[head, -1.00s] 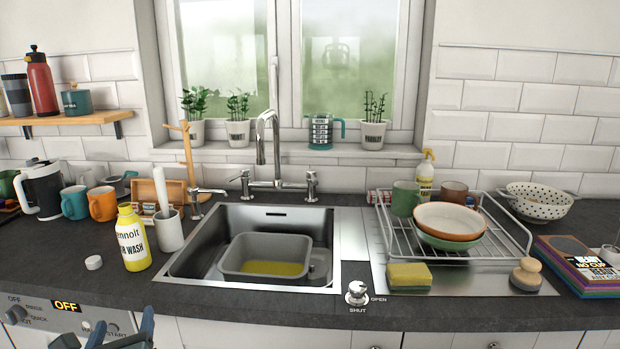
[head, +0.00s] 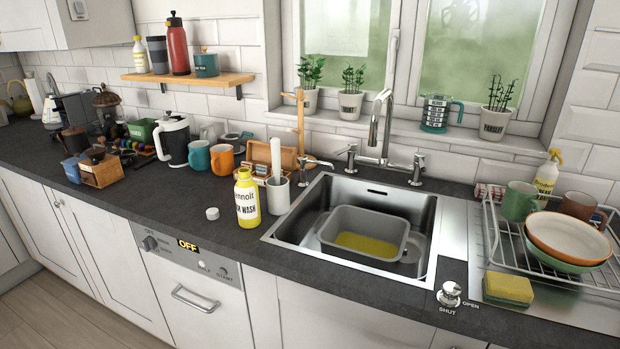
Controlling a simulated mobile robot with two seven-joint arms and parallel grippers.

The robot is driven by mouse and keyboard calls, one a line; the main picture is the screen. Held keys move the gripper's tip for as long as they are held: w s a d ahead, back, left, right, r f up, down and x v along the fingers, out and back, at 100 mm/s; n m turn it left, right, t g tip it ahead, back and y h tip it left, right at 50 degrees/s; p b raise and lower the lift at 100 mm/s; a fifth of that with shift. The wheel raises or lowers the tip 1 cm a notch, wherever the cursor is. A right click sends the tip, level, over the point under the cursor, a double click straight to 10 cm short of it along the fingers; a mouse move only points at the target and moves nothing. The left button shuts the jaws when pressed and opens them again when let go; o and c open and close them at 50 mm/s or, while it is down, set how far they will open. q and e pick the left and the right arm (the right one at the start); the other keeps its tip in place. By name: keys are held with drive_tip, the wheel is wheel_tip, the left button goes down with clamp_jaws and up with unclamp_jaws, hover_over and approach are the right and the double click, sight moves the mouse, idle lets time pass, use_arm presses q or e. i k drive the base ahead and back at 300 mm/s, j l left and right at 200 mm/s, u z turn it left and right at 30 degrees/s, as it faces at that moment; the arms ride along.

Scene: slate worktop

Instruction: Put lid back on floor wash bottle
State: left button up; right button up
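The yellow floor wash bottle (head: 247,200) stands upright on the worktop, just left of the sink, with its neck uncapped. Its label is partly turned away. A small white lid (head: 212,213) lies on the worktop to the left of the bottle, apart from it. Neither of my grippers shows in the head view now.
A white pot with a brush (head: 278,192) stands close to the bottle's right, beside the sink (head: 300,250) holding a grey basin (head: 330,236). Orange (head: 222,160) and teal (head: 197,156) mugs stand behind the lid. The worktop in front of the lid is clear.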

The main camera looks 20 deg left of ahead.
sight(245, 189)
drive_tip(key=u, duration=1.25)
